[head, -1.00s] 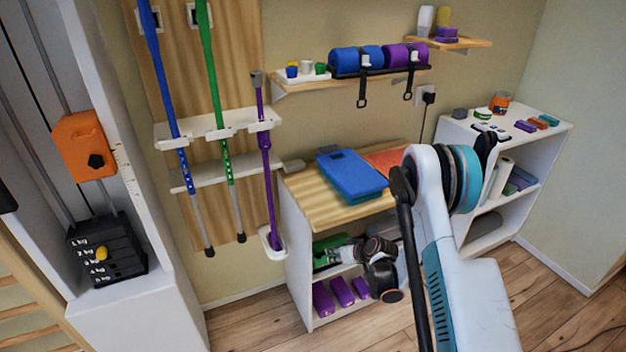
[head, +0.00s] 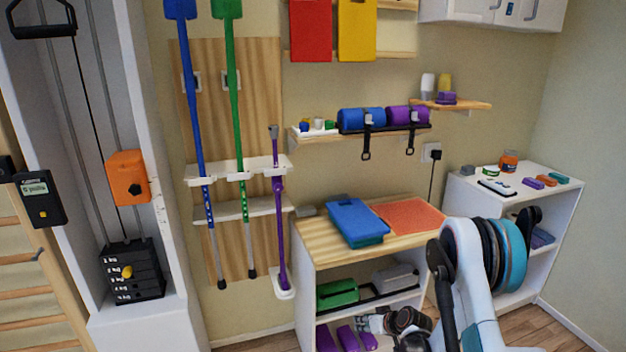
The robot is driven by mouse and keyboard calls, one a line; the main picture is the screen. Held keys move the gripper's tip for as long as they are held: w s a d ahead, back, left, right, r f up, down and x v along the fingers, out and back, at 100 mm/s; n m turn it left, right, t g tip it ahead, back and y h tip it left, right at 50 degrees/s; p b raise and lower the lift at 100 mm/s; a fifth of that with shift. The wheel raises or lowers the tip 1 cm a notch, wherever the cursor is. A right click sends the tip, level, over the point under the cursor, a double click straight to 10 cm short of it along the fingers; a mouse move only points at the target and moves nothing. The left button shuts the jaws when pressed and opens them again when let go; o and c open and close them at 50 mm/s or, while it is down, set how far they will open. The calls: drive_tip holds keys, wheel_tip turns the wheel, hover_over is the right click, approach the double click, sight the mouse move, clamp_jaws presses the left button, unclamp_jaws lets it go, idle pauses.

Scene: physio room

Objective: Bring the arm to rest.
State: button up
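My arm rises from the bottom right of the head view, with its thick elbow bend in front of the right shelf unit. My gripper (head: 372,323) is low in the view, in front of the lower shelf of the wooden-topped unit. It points left, and its fingers are small and blend with the things behind, so I cannot tell if they are open or shut. I see nothing clearly held in it. The lower edge of the picture cuts off part of the wrist.
The wooden-topped unit (head: 318,240) bears a blue case (head: 357,222) and an orange mat (head: 410,215). A white shelf unit (head: 470,190) stands right. Blue, green and purple poles hang on the wall rack (head: 232,210). A weight machine (head: 130,270) stands left.

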drive_tip(key=s+r+h, duration=0.1)
drive_tip(key=s+r, duration=0.2)
drive_tip(key=r, duration=0.7)
drive_tip(key=s+r+m, duration=0.1)
drive_tip(key=s+r, duration=0.3)
drive_tip(key=r, duration=0.6)
drive_tip(key=s+r+h, duration=0.1)
drive_tip(key=s+r, duration=0.2)
drive_tip(key=r, duration=0.6)
drive_tip(key=s+d+r+m+h, duration=0.1)
drive_tip(key=s+r, duration=0.3)
drive_tip(key=s, duration=1)
drive_tip(key=s+d+r+m+h, duration=0.1)
drive_tip(key=s+r, duration=0.4)
drive_tip(key=s, duration=0.9)
drive_tip(key=shift+d+g+h, duration=0.3)
drive_tip(key=shift+d+h, duration=0.1)
